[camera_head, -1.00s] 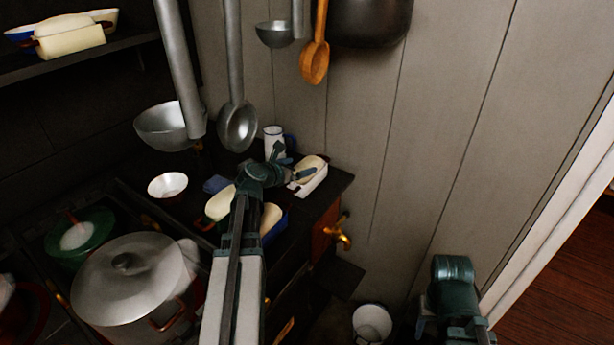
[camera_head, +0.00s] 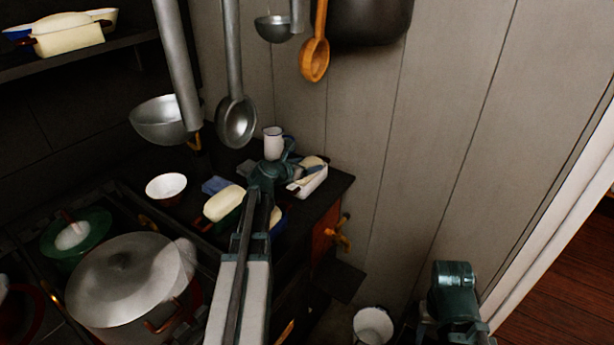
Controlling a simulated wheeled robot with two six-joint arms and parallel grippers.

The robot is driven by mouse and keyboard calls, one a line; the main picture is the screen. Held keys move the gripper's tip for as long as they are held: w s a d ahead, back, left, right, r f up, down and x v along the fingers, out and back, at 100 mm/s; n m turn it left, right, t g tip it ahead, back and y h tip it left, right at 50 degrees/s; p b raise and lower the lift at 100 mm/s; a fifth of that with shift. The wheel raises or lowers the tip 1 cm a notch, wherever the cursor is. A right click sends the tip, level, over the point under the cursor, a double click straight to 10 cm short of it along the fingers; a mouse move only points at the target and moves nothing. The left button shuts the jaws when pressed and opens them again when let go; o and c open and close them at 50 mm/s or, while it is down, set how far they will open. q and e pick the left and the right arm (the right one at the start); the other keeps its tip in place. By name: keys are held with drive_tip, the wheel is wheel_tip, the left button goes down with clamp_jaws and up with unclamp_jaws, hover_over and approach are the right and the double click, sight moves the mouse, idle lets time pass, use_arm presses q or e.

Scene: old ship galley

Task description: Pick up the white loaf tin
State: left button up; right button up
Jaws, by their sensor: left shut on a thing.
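The white loaf tin (camera_head: 313,184) stands at the right end of the dark stove-side counter, near the plank wall. A pale loaf shows in its top. My left gripper (camera_head: 295,183) reaches in from the lower left and is shut on the tin's near left side. The tin appears to be at counter height; I cannot tell whether it is clear of the surface. The wrist hides part of the counter behind it. Of my right arm only green and dark links show at lower right; its fingers are not visible.
A white mug (camera_head: 272,143) stands just behind my left wrist. Loaves in tins (camera_head: 224,204), a white bowl (camera_head: 166,187) and a large lidded pot (camera_head: 125,282) lie to the left. Ladles (camera_head: 237,122) and a wooden spoon (camera_head: 315,58) hang above. A white bucket (camera_head: 373,325) is below.

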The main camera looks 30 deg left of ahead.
use_arm(q)
clamp_jaws()
drive_tip(key=shift+r, duration=0.1)
wheel_tip(320, 180, up, 10)
drive_tip(key=p, duration=1)
